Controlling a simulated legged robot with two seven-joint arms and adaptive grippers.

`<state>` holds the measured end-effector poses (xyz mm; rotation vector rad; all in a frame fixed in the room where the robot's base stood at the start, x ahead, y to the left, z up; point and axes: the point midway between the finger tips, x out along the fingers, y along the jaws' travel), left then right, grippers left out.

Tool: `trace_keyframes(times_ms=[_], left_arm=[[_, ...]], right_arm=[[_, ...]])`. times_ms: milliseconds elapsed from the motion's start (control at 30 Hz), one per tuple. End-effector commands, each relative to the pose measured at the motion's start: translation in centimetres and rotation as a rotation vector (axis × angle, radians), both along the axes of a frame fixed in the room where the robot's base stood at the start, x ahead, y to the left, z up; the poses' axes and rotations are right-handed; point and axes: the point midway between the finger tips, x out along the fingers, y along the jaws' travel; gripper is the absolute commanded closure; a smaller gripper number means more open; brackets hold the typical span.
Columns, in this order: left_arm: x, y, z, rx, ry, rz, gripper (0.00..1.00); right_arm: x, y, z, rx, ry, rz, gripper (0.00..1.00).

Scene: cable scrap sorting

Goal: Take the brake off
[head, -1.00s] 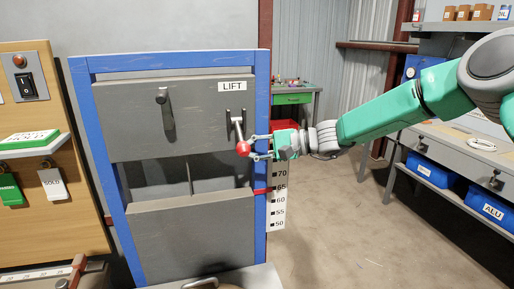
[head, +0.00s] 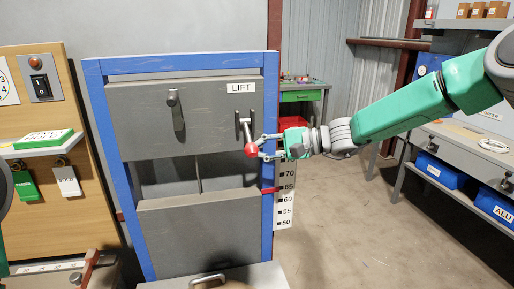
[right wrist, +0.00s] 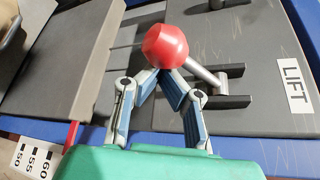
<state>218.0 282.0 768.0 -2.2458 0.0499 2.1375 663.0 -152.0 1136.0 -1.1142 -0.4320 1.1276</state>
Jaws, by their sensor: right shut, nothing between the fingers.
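A lever with a red ball knob (head: 251,149) sits in a slotted bracket under the LIFT label (head: 241,88) on the grey upper panel (head: 210,132). It slants down from its slot. A second dark handle (head: 173,98) is on the same panel, further left. My right gripper (head: 262,147) is at the right of the red knob. In the right wrist view its fingertips (right wrist: 161,77) meet just below the knob (right wrist: 165,46), partly behind it; whether they touch it I cannot tell. It is shut and empty. My left gripper is out of view.
A blue frame (head: 268,100) surrounds the panels. A number scale (head: 286,210) with a red pointer (head: 268,190) is on its right. A wooden board (head: 85,225) with a switch (head: 38,88) stands left. Blue bins (head: 440,170) are under the bench at right. Open floor lies between.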

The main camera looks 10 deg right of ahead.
Motion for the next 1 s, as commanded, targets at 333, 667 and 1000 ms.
trace_keyframes(times_ms=[333, 667, 1000], left_arm=[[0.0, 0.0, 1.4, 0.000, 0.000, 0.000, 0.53], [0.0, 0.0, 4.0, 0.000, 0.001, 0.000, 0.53], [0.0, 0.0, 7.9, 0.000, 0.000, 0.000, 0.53]], right_arm=[[-0.3, 0.0, 0.4, 0.000, 0.056, 0.000, 1.00], [-0.9, 0.0, 1.5, 0.000, 0.165, 0.001, 1.00], [-1.8, 0.0, 3.5, 0.004, 0.357, 0.001, 1.00]])
